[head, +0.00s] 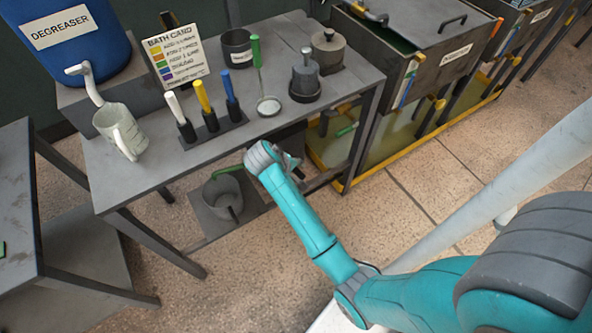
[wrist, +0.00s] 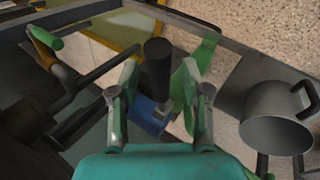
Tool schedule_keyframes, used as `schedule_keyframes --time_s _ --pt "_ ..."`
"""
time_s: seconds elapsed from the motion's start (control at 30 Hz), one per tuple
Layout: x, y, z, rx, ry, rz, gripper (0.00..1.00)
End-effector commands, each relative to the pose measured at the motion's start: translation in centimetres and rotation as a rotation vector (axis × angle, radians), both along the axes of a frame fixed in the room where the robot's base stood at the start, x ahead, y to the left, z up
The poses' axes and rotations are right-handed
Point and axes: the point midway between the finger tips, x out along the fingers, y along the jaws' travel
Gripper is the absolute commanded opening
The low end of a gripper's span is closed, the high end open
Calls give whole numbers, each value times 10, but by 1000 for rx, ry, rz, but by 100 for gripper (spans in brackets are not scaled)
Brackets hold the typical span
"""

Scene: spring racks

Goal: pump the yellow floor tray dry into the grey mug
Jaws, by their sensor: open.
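The yellow floor tray (head: 421,147) lies under the tanks and holds murky liquid. Its yellow rim also shows at the top of the wrist view (wrist: 132,54). A grey mug (head: 222,199) stands on the low shelf under the table, with a green piece at its rim. In the wrist view a grey mug (wrist: 276,125) is at right, apart from my fingers. My gripper (head: 291,160) is beside the table's front edge. In the wrist view my gripper (wrist: 160,88) is open, with a black upright handle (wrist: 157,68) above a blue body between its fingers. Contact cannot be told.
A light mug (head: 120,130) stands under the tap of the blue degreaser drum (head: 75,35). Dark pipes (wrist: 70,95) crowd the left of the wrist view. Open floor lies in front.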

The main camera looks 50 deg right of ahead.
Motion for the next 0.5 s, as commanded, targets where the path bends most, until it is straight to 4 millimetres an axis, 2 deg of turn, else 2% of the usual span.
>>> schedule_keyframes --time_s 0.13,0.4,0.43,0.5 --pt "0 -4 -7 0 0 0 47" --pt "0 -5 -8 0 -1 1 47" --pt "0 -5 -8 0 -1 1 45" --pt "0 -5 -8 0 -1 1 27"
